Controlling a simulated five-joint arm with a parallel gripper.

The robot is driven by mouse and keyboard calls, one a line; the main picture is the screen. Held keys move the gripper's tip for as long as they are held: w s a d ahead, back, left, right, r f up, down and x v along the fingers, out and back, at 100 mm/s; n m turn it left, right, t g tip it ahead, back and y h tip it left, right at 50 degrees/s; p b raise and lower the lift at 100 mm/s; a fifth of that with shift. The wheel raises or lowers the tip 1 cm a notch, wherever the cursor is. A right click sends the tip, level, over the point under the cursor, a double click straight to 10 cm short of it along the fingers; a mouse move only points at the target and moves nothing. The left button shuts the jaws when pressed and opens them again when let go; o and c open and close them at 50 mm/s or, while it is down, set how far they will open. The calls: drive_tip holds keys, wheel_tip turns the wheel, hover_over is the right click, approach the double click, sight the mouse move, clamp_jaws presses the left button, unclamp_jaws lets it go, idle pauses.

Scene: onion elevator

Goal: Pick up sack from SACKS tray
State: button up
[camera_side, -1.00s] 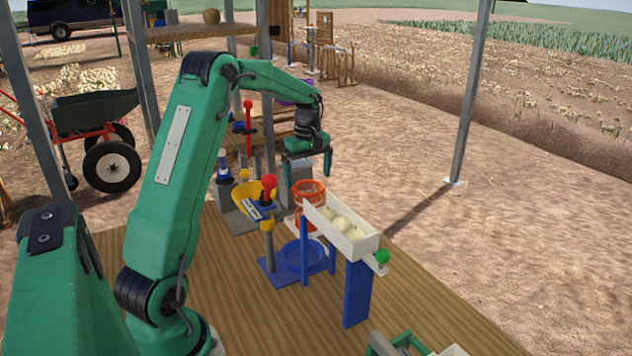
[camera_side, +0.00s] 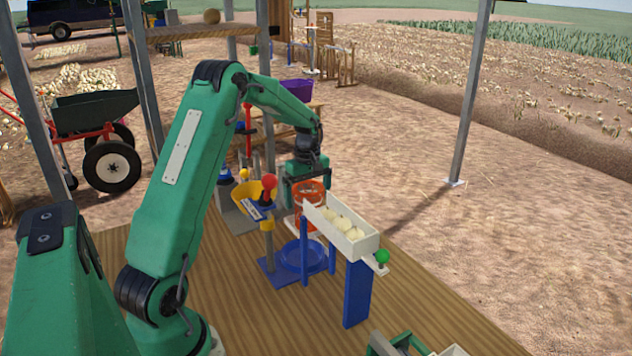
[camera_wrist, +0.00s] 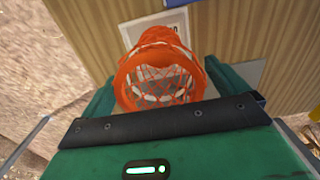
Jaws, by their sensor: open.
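The orange mesh sack (camera_side: 309,208) stands upright behind the white onion trough in the side view. In the wrist view the sack (camera_wrist: 160,80) shows its round orange rim and netting from above. My gripper (camera_side: 307,196) is lowered at the sack's top, its fingers open. In the wrist view the green fingers lie on either side of the sack's near part; whether they touch it I cannot tell. A pale tray or sign (camera_wrist: 158,27) with partly hidden lettering lies beyond the sack in the wrist view.
A white trough (camera_side: 352,243) holding several onions stands close to the sack on a blue post. A red-knobbed lever (camera_side: 268,182), a yellow bowl (camera_side: 248,203) and a blue round holder (camera_side: 303,257) are nearby. The wooden deck (camera_side: 235,285) is clear in front.

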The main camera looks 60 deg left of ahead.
drive_tip(key=shift+c, duration=0.2)
idle(0.3)
drive_tip(key=c, duration=1)
drive_tip(key=shift+r, duration=0.1)
drive_tip(key=shift+r, duration=0.45)
drive_tip(key=d+r, duration=1)
drive_tip(key=d, duration=0.1)
drive_tip(key=shift+w+d, duration=0.15)
drive_tip(key=shift+d, duration=0.2)
